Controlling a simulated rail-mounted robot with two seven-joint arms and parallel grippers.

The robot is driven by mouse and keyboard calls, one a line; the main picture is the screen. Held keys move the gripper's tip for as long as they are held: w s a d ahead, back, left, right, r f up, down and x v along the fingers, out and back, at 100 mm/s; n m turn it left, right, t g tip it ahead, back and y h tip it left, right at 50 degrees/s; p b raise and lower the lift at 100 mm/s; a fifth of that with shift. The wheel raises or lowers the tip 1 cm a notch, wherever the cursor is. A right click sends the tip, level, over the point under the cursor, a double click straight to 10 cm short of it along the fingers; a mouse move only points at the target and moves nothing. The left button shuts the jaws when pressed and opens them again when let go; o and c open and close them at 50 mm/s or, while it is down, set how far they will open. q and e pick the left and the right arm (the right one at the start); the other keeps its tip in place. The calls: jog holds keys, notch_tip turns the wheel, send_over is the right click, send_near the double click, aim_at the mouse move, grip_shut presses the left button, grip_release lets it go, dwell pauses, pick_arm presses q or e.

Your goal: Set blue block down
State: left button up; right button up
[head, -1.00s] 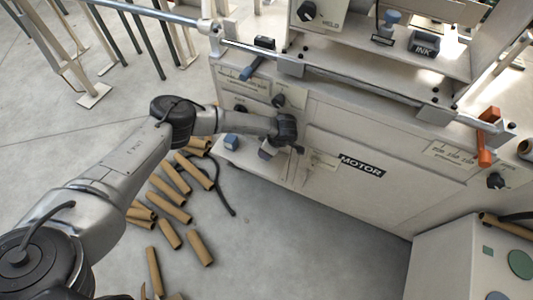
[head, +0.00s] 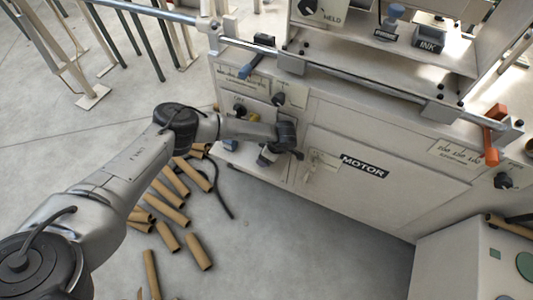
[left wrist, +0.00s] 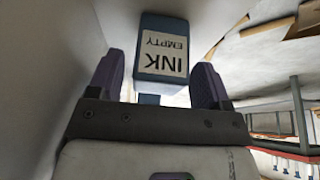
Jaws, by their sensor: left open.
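A blue block (left wrist: 161,52) with a white label reading INK EMPTY shows upside down in the left wrist view, between and beyond my left gripper's fingertips. My left gripper (left wrist: 161,82) is open, with a dark finger on either side of the block and visible gaps. In the head view my left gripper (head: 267,158) is low in front of the machine's left end, partly hidden by the wrist. A small blue block (head: 231,145) shows there left of it, at the machine's low opening, partly covered by my arm. My right gripper is not in view.
The machine's front with the MOTOR panel (head: 362,166) stands right of my gripper. Cardboard tubes (head: 168,190) and a dark cable (head: 222,195) lie on the floor below. Another block labelled INK (head: 430,38) sits on the upper shelf. Open floor (head: 310,245) lies in front.

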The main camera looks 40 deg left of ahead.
pick_arm(q)
jog(key=shift+r, duration=0.3)
jog(key=p+v, duration=0.6)
jog(key=v, duration=0.5)
jog(key=shift+d+r, duration=0.25)
jog(key=shift+r, duration=0.1)
